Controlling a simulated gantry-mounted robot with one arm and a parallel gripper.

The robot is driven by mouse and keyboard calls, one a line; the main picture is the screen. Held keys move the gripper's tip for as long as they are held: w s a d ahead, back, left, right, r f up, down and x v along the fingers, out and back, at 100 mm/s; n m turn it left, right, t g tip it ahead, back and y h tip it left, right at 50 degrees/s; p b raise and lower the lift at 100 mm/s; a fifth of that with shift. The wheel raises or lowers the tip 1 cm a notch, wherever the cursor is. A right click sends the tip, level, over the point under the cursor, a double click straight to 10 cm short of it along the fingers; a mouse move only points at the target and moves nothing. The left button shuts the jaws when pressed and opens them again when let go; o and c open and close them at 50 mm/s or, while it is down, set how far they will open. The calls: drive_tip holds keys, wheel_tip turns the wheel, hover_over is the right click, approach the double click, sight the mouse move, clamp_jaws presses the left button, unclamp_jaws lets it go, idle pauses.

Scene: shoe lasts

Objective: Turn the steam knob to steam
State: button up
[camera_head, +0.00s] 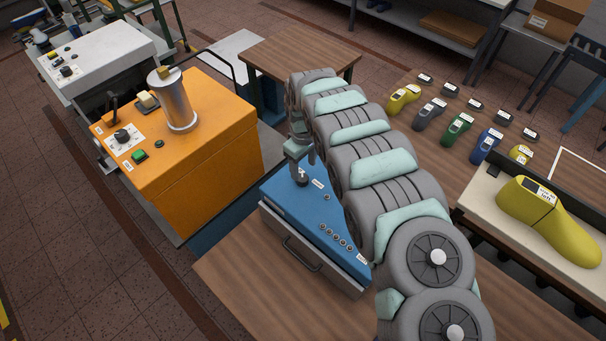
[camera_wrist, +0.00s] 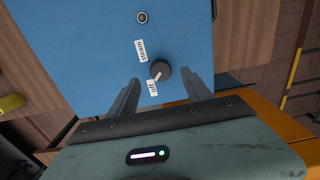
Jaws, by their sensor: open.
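The steam knob (camera_wrist: 161,69) is a dark round dial with a light pointer mark on a blue panel (camera_wrist: 95,50). A "steam" label (camera_wrist: 141,50) and an "off" label (camera_wrist: 152,88) lie beside it, and the pointer is towards "off". My gripper (camera_wrist: 163,79) is open, one finger on each side of the knob; I cannot tell whether either touches it. In the head view my gripper (camera_head: 300,154) is directly above the knob (camera_head: 302,179) on the blue box (camera_head: 300,215), partly hidden by my arm.
A small round fitting (camera_wrist: 142,17) sits on the panel beyond the knob. An orange machine (camera_head: 205,130) with a metal cylinder stands left of the blue box. A wooden table (camera_head: 270,290) is in front. Coloured shoe lasts (camera_head: 458,130) and a large yellow last (camera_head: 550,220) are right.

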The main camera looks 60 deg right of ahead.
sight(303, 178)
wheel_tip(303, 178, down, 5)
drive_tip(key=shift+w+r+p, duration=0.1)
drive_tip(key=shift+r+p, duration=0.1)
drive_tip(key=shift+p, duration=0.1)
drive_tip(key=shift+f, duration=0.55)
clamp_jaws()
idle(0.3)
